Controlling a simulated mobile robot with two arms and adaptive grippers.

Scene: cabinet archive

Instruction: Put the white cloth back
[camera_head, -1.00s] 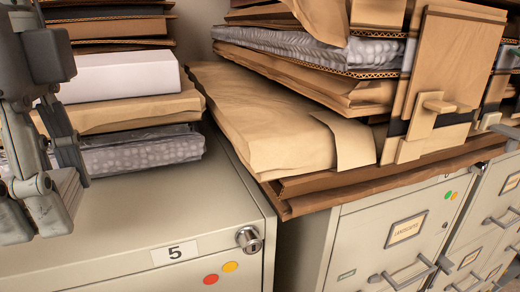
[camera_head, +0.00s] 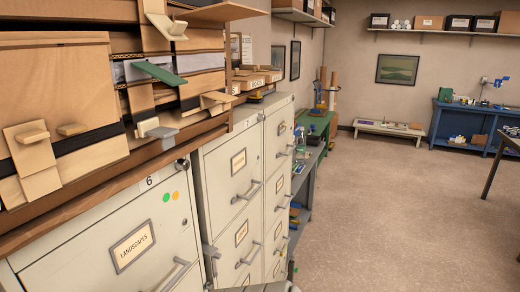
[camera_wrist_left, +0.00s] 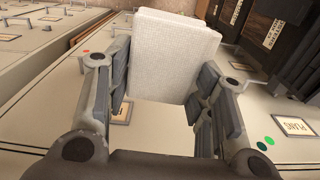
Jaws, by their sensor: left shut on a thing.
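The white cloth (camera_wrist_left: 172,50) shows in the left wrist view as a thick, folded, block-like bundle with a textured face. My left gripper (camera_wrist_left: 164,88) is shut on it, with one finger along each side. The cloth sticks out beyond the fingertips, above pale cabinet fronts. The cloth does not show in the head view. My right gripper is in neither current view.
A filing cabinet labelled LANDSCAPES (camera_head: 132,246) stands at the front left, with folders and boards (camera_head: 60,110) stacked on it. More cabinets (camera_head: 240,190) follow. A blue workbench (camera_head: 465,125) stands at the back right. The floor (camera_head: 370,210) is clear in the middle.

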